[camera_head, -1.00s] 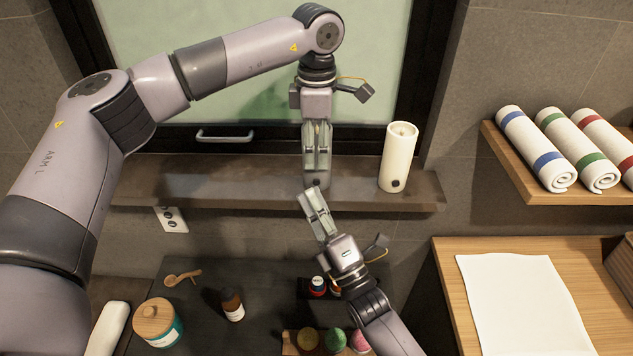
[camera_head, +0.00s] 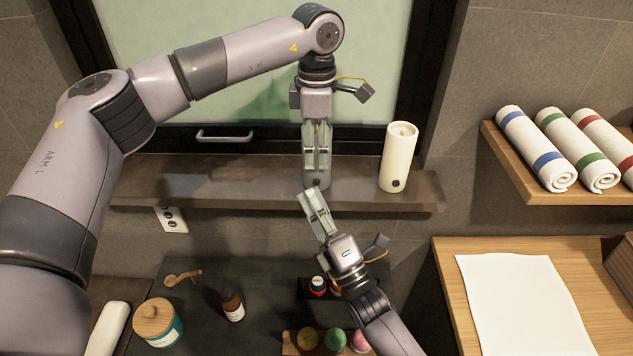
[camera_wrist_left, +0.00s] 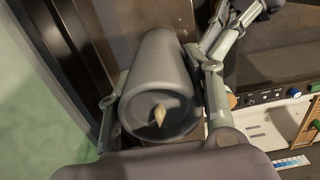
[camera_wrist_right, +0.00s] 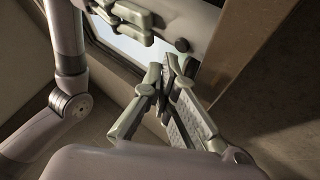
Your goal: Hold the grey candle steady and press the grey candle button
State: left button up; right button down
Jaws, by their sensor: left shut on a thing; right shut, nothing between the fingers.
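The grey candle (camera_head: 317,184) stands on the window ledge, mostly hidden behind my left gripper (camera_head: 317,158) in the head view. The left wrist view shows the candle (camera_wrist_left: 163,75) from above, with a pale wick, between the two fingers. My left gripper is shut on it. The dark round button (camera_wrist_right: 182,45) is low on the candle's side in the right wrist view. My right gripper (camera_head: 309,194) is shut and empty, just below and in front of the candle's base. Its fingertips (camera_wrist_right: 164,72) are close to the button, seemingly with a small gap.
A cream candle (camera_head: 398,158) with a dark button stands to the right on the ledge (camera_head: 240,180). Below are a jar (camera_head: 158,325), a brown bottle (camera_head: 233,306) and coloured balls. Rolled towels (camera_head: 538,150) lie on a shelf at right. The ledge left of the grey candle is clear.

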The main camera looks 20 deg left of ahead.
jog(key=shift+w, duration=0.15)
jog(key=shift+w+a, duration=0.1)
jog(key=shift+w, duration=0.05)
jog(key=shift+w+a, duration=0.1)
jog(key=shift+w, duration=0.3)
dwell(0.6)
jog(key=shift+s, duration=0.1)
jog(key=shift+s+d, duration=0.25)
jog(key=shift+s, duration=0.45)
jog(key=shift+s, duration=0.1)
jog(key=s, duration=0.2)
jog(key=s+d, duration=0.1)
jog(key=s, duration=0.1)
jog(key=shift+s+d, duration=0.2)
jog(key=shift+s, duration=0.1)
